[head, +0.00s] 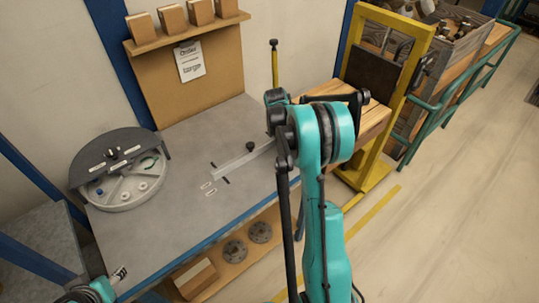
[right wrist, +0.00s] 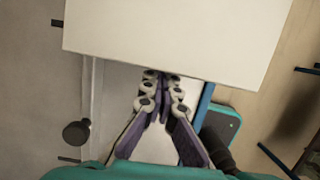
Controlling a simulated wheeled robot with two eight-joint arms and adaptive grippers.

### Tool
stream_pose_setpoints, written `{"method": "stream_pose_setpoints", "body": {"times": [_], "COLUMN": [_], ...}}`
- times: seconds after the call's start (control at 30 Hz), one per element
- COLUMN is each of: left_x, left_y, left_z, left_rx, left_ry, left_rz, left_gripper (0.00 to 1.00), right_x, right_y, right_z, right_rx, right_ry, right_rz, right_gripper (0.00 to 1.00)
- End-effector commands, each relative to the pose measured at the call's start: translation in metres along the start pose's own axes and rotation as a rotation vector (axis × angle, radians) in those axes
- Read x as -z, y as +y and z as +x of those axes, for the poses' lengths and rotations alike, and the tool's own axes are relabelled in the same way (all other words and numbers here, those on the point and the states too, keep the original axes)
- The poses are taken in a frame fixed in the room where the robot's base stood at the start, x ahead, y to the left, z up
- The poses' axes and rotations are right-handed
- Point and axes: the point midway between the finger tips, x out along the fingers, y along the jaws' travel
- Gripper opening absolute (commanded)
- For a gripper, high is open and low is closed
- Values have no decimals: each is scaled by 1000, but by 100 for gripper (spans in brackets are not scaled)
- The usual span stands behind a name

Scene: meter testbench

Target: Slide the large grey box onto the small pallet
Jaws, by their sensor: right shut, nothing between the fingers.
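A pale, light grey box (right wrist: 175,35) fills the top of the right wrist view. Its near edge lies just beyond the fingertips of my right gripper (right wrist: 162,82); I cannot tell whether they touch. The right gripper's fingers are together and empty. In the head view my teal right arm hides this gripper and the box. A slatted wooden stand, likely the small pallet (head: 375,122), shows past the right end of the bench, partly behind that arm. My left gripper (head: 119,274) is only partly visible at the bottom left, over the bench's front edge.
The grey bench (head: 165,240) carries a round grey disc fixture (head: 125,190) at left and a metal strip (head: 235,163) near the middle. Wooden crates (head: 455,50) and a green rail (head: 432,108) lie farther right. Open floor is at lower right.

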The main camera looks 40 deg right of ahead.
Motion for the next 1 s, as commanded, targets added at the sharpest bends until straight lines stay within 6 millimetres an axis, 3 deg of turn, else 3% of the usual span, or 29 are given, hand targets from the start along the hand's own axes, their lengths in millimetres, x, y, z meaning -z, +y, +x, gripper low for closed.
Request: {"method": "stream_pose_setpoints", "body": {"times": [0.1,0.5,0.7,1.0], "left_x": [-1,1,2,2], "left_y": [0,0,0,0], "left_z": [1,-1,-2,-2], "left_rx": [0,0,0,0], "left_ry": [0,0,0,0], "left_rz": [0,0,0,0], "left_gripper": [49,49,49,49], "right_x": [-38,-147,-168,-169], "right_y": [0,0,0,0], "right_z": [10,36,42,42], "right_rx": [0,0,0,0], "right_ry": [-1,-2,-1,-1], "right_rz": [5,3,1,0], "right_gripper": [0,0,0,0]}}
